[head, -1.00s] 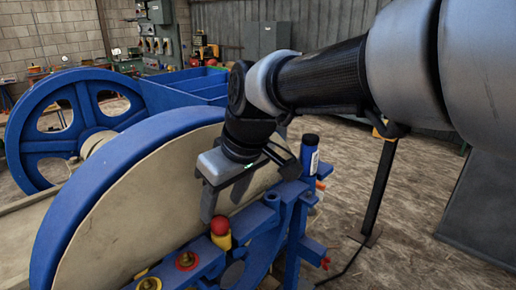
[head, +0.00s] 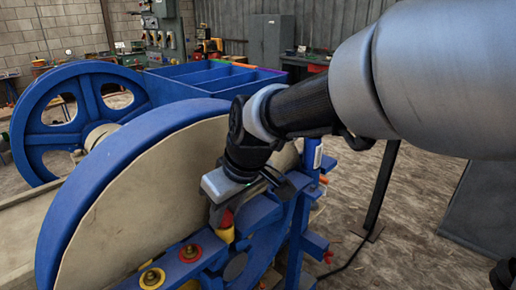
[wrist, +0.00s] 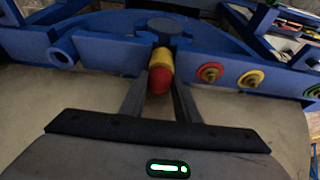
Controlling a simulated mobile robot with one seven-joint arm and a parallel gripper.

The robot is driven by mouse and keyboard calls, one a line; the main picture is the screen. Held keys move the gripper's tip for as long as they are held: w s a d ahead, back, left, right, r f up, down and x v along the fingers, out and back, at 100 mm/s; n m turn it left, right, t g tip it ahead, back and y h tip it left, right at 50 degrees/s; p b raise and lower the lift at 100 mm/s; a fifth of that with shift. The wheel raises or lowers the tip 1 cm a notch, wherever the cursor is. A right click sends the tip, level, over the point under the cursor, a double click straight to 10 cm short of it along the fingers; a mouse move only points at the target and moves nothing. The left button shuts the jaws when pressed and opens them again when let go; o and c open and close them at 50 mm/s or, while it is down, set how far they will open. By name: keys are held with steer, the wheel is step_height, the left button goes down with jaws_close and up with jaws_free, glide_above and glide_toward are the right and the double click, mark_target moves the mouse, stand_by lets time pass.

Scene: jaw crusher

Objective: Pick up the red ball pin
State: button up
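The red ball pin has a red ball top over a yellow body and sits upright at the blue machine frame. In the head view the red ball (head: 226,219) shows partly behind a finger of my gripper (head: 217,217). In the wrist view the red ball (wrist: 160,80) lies between the two fingertips of my gripper (wrist: 160,84), with its yellow part (wrist: 160,60) beyond it. The fingers stand apart, one on each side of the ball. They look very close to it; contact is not clear.
A large blue-rimmed flywheel (head: 100,190) stands just left of my gripper. Red and yellow round fittings (head: 190,252) sit on the blue frame (head: 210,247) in front. A post (head: 382,190) stands at the right, with open floor around it.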

steer(key=c, duration=0.4)
steer(key=shift+o, duration=0.2)
